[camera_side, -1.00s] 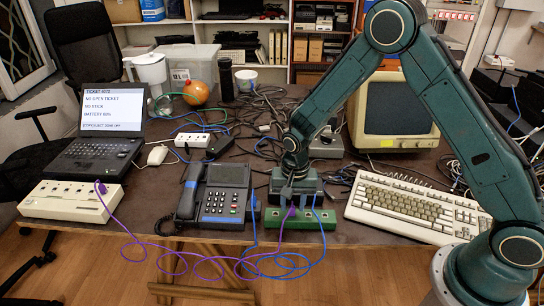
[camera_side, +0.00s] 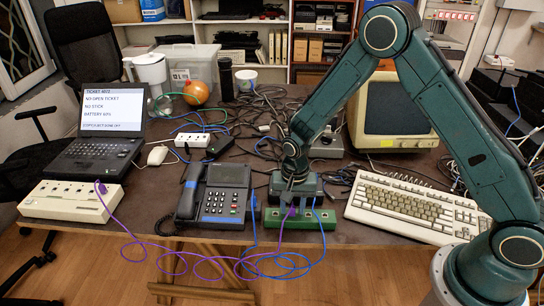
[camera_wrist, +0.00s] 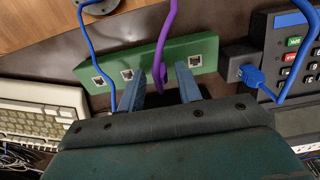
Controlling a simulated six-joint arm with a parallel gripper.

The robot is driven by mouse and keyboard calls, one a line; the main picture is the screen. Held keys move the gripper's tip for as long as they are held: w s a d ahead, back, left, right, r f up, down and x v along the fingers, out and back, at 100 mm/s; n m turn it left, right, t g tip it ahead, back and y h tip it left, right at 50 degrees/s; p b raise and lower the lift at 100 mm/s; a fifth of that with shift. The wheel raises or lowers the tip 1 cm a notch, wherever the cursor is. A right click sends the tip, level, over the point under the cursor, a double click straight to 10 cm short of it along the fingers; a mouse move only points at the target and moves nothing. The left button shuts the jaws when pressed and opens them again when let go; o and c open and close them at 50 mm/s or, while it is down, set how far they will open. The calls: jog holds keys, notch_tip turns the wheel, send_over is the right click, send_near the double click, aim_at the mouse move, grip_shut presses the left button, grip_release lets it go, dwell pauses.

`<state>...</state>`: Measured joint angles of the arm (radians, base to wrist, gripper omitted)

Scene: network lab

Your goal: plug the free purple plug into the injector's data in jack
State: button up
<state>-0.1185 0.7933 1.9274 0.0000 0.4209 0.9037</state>
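A purple plug (camera_wrist: 159,74) on a purple cable is at the long green jack block (camera_wrist: 203,45), between two of its visible jacks. I cannot tell whether it is seated. In the wrist view my gripper (camera_wrist: 159,88) has its blue fingers on either side of the plug, with gaps showing. In the side view my gripper (camera_side: 298,194) is low over the green block (camera_side: 326,239). The purple cable loops over the front edge to another purple plug (camera_side: 101,188) in a cream box (camera_side: 62,201). I cannot tell which box is the injector.
A desk phone (camera_side: 222,201) stands left of the green block, with a blue plug (camera_wrist: 251,75) in a dark housing beside it. A blue cable (camera_wrist: 112,72) passes close to one finger. The cream keyboard (camera_side: 415,207) lies to the right. Loose black cables clutter the area behind.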

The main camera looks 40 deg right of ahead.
grip_shut()
jog(key=shift+r, duration=0.45)
dwell(0.3)
jog(key=shift+r, duration=0.7)
jog(key=shift+r, duration=0.35)
jog(key=shift+r, duration=0.4)
jog(key=shift+r, duration=0.25)
jog(key=shift+w, duration=0.15)
